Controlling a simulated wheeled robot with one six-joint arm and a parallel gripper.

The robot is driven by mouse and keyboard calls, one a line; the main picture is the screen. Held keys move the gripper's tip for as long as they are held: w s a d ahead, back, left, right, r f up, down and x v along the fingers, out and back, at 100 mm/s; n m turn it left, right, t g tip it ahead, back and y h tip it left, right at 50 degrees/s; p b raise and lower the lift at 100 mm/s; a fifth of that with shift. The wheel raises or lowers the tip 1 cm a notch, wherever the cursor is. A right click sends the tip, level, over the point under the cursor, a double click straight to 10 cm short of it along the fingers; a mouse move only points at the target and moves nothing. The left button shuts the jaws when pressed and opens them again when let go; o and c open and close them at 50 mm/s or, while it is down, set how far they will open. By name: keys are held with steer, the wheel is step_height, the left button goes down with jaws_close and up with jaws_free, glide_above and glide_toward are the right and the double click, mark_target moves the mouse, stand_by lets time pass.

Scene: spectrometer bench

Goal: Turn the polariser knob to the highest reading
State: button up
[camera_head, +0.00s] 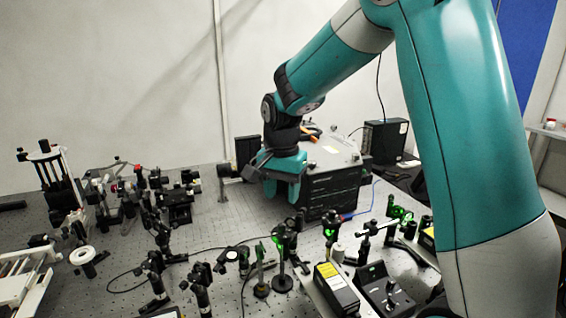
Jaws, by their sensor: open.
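My gripper (284,187) hangs from the teal arm, pointing down, in front of the left side of a black box-shaped instrument (333,192) with a light top. It is open, and nothing shows between its jaws. Whether it touches the instrument I cannot tell. Several small round optic mounts lit green (279,241) stand in front of it, apart from the gripper. I cannot tell which part is the polariser knob. A black control box (386,291) with small knobs and a green light sits at the front right. No reading is legible.
The perforated bench (225,235) carries many posts and mounts at left and front. A white ring-shaped mount (82,256) stands at left. A yellow-topped box (337,287) stands at the front. Cables cross the middle. My arm hides the right side.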

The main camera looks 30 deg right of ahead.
step_height(320, 180, up, 9)
steer(key=b, duration=0.1)
stand_by(0.6)
steer(key=s+a+f+n+y+b, duration=0.1)
steer(key=s+a+f+n+y, duration=0.1)
steer(key=s+a+n, duration=0.6)
steer(key=s+a+f+n+y, duration=0.2)
steer(key=s+a+f+n, duration=0.3)
steer(key=s+a+n, duration=0.4)
steer(key=s+n, duration=0.1)
steer(key=s, duration=0.5)
steer(key=shift+s+a+n+b, duration=0.25)
steer(key=shift+s+n+b, duration=0.05)
steer(key=shift+s+b, duration=0.1)
steer(key=shift+w, duration=0.15)
